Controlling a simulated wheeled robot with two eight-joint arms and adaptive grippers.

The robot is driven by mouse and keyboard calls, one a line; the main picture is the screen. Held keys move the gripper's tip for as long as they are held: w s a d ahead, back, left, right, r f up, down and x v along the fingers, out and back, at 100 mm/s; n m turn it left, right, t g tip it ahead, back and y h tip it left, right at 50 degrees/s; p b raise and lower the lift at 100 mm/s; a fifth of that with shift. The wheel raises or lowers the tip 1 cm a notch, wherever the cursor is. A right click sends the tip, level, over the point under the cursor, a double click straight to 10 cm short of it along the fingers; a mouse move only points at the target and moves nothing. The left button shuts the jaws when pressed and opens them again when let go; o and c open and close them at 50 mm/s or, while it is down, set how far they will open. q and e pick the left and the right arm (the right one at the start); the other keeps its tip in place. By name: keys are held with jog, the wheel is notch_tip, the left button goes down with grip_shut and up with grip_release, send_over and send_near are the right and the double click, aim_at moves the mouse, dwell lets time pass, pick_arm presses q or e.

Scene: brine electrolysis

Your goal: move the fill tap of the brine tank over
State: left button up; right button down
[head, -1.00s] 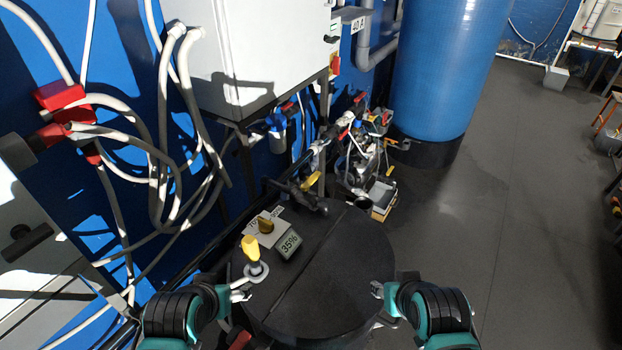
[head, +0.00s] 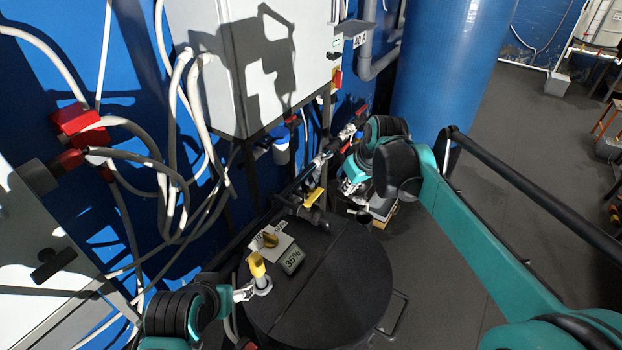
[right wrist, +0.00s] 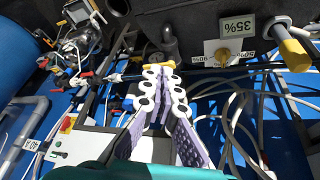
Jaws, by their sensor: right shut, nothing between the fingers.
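The brine tank (head: 345,280) is a black drum with a dark lid in the lower middle of the head view. A yellow tap handle (head: 313,197) sits on the black pipe fitting at its back edge. In the right wrist view a yellow handle (right wrist: 155,69) shows just beyond my fingertips; contact is unclear. My right gripper (head: 350,187) is shut and empty, right of the back tap in the head view; it also shows in the right wrist view (right wrist: 160,78). A second yellow-handled valve (head: 258,268) stands at the lid's left edge. My left gripper (head: 246,292) is beside it, its jaws unclear.
A blue column (head: 440,70) stands behind.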

jog(key=w+a+f+n+g+p, duration=0.1)
jog(key=w+a+n+p, duration=0.3)
jog(key=w, duration=0.6)
jog(key=n+g+y+p, duration=0.1)
jog(key=p, duration=0.1)
send_over(314, 197)
jog(key=w+a, duration=0.1)
jog(key=w, duration=0.2)
notch_tip(314, 197, down, 6)
notch_tip(314, 197, down, 10)
jog(key=b, duration=0.1)
jog(key=shift+b, duration=0.35)
jog(key=shift+d+r, duration=0.1)
jog(key=shift+d, duration=0.05)
